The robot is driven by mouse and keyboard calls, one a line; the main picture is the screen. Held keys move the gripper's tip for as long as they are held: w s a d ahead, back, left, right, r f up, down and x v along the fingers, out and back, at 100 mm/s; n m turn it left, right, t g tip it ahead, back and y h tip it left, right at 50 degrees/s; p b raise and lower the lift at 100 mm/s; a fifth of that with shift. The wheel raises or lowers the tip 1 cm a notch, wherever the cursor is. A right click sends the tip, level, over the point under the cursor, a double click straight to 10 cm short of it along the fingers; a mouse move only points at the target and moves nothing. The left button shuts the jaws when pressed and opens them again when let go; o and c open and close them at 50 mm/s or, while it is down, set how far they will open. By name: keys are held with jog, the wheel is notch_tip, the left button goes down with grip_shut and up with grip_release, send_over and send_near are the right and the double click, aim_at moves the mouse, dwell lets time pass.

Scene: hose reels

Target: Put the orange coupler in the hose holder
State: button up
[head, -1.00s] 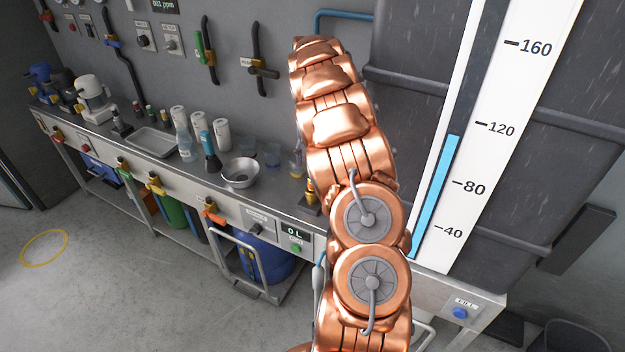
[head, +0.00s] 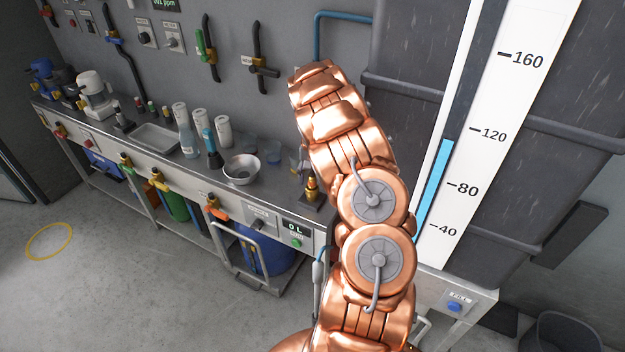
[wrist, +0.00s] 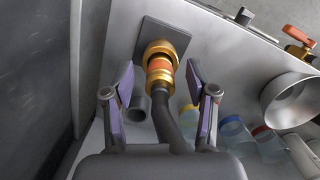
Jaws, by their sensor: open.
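The orange coupler (wrist: 159,66) shows in the wrist view as an orange band between brass rings, at the end of a dark grey hose (wrist: 168,122). It sits at a dark square plate (wrist: 172,34) on the steel bench. My gripper (wrist: 160,80) is open, with one finger on each side of the coupler and hose. I see no finger closed on it. In the head view, a brass and orange fitting (head: 311,188) stands at the bench's right part, beside my arm; my gripper is hidden there. A labelled wall holder (head: 262,68) carries a dark hose; I cannot tell if it is the hose holder.
The steel bench (head: 85,122) holds a metal bowl (head: 241,169), bottles and beakers close to the fitting. A big grey tank (head: 400,60) with a level scale (head: 470,150) stands at right. The floor (head: 130,280) in front is mostly clear.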

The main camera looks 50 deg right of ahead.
grip_shut()
dwell(0.4)
jog(key=shift+r, duration=0.1)
jog(key=shift+w+r+b, duration=0.15)
jog(key=shift+r+b, duration=0.65)
jog(key=shift+r, duration=0.1)
jog(key=shift+s+a+r+b, duration=0.1)
jog(key=shift+r+b, duration=0.1)
jog(key=shift+r, duration=0.2)
jog(key=shift+s+r+b, duration=0.1)
jog(key=shift+r+b, duration=0.05)
jog(key=shift+r, duration=0.25)
jog(key=s+a+r+b, duration=0.1)
jog(key=s+a+b, duration=0.4)
jog(key=s+a, duration=0.4)
jog(key=s, duration=0.3)
jog(key=shift+s+a+r, duration=0.2)
jog(key=shift+s+a, duration=0.05)
jog(key=shift+s, duration=0.05)
jog(key=shift+w, duration=0.1)
jog(key=w+a+f+n, duration=0.1)
jog(key=w+a+n, duration=0.4)
jog(key=w+a, duration=0.5)
jog(key=w+a+f+n+h, duration=0.1)
jog(key=w+a+n, duration=0.4)
jog(key=w+a, duration=0.5)
jog(key=a+f, duration=0.1)
jog(key=a, duration=0.6)
jog(key=shift+a+g, duration=0.25)
jog(key=shift+g, duration=0.05)
